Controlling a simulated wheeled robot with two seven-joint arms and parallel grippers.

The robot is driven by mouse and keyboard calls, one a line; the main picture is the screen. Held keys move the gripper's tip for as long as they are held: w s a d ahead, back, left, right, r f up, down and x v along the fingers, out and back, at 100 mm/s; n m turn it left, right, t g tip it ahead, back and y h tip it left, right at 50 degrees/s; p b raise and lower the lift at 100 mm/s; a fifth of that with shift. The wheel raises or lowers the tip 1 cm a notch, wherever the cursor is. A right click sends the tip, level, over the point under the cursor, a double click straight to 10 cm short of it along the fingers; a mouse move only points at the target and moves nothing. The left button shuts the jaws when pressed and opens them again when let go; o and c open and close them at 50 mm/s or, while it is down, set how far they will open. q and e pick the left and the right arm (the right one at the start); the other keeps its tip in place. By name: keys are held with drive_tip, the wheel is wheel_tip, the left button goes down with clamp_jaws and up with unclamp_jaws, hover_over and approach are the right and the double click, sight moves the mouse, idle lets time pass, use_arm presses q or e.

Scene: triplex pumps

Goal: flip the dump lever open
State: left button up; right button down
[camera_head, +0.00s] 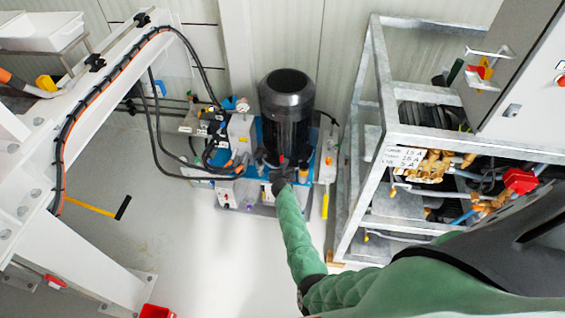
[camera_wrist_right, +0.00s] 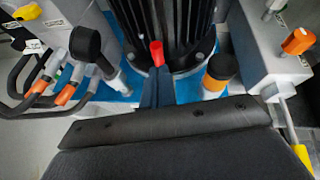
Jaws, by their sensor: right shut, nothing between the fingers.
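The pump unit (camera_head: 240,140) stands on the floor against the back wall, with a tall black motor (camera_head: 286,100) on its blue base. My right gripper (camera_head: 280,178) is at the unit's front, just below the motor. In the right wrist view its narrow dark fingers (camera_wrist_right: 156,88) are together, pointing at the motor foot. A small red tip (camera_wrist_right: 157,53) shows at their far end; I cannot tell whether it touches them. A black knob on a pale stem (camera_wrist_right: 86,43) is to their left. Which part is the dump lever is unclear. My left gripper is out of view.
A black and orange cylinder (camera_wrist_right: 219,74) is close right of the fingers. An orange-topped fitting (camera_wrist_right: 298,41) is farther right, hoses (camera_wrist_right: 40,90) left. A metal frame rack (camera_head: 375,150) stands right of the unit; a white beam (camera_head: 85,100) is left.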

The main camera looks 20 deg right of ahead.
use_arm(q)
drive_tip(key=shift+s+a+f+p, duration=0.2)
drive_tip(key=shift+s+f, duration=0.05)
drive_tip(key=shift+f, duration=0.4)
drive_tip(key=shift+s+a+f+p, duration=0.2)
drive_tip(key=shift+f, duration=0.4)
use_arm(e)
drive_tip(key=shift+f+v, duration=0.1)
drive_tip(key=shift+v, duration=0.75)
drive_tip(key=shift+f+v, duration=0.15)
drive_tip(key=shift+v, duration=0.75)
drive_tip(key=shift+a, duration=0.1)
